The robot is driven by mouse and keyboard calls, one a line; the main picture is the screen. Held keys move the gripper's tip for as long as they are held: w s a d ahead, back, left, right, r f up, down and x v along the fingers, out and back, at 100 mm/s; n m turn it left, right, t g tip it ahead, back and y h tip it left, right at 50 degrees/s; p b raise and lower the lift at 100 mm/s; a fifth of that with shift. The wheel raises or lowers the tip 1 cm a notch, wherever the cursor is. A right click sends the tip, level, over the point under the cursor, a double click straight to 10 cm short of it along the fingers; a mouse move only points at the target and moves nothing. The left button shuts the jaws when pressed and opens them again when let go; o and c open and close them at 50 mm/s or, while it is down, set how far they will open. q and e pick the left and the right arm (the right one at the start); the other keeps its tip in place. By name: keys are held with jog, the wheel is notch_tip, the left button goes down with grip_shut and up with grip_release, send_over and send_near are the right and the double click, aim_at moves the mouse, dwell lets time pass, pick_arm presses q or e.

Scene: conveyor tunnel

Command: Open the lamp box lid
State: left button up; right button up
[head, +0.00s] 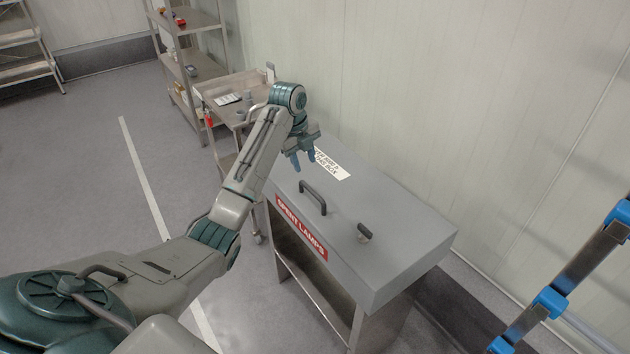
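The grey lamp box (345,262) stands against the pale wall on a metal stand, with a red "SPENT LAMPS" label on its front. Its lid (390,215) lies flat and shut. A dark bar handle (313,196) stands on the lid near the front edge, and a small dark knob or latch (364,233) sits to its right. My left gripper (303,164) hangs over the far left part of the lid, beyond the handle and beside a white printed label (330,165). Its two bluish fingers point down, apart and empty. My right gripper is not in view.
A steel cart (240,105) with small items stands beyond the box, and a metal shelf rack (190,65) behind it. A dark rail with blue clamps (555,298) crosses the lower right. The floor (75,190) at left is clear.

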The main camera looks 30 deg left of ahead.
aim_at(310, 188)
pick_arm(q)
jog(key=f, duration=0.3)
jog(key=w+f+p, duration=0.1)
jog(key=f, duration=0.3)
jog(key=f+p, duration=0.1)
jog(key=f, duration=0.2)
jog(key=shift+w+d+f, duration=0.2)
jog(key=shift+w, duration=0.15)
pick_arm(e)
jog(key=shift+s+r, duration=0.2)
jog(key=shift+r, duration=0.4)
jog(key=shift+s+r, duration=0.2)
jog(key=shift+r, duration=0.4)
pick_arm(q)
jog(key=shift+c, duration=0.5)
grip_shut()
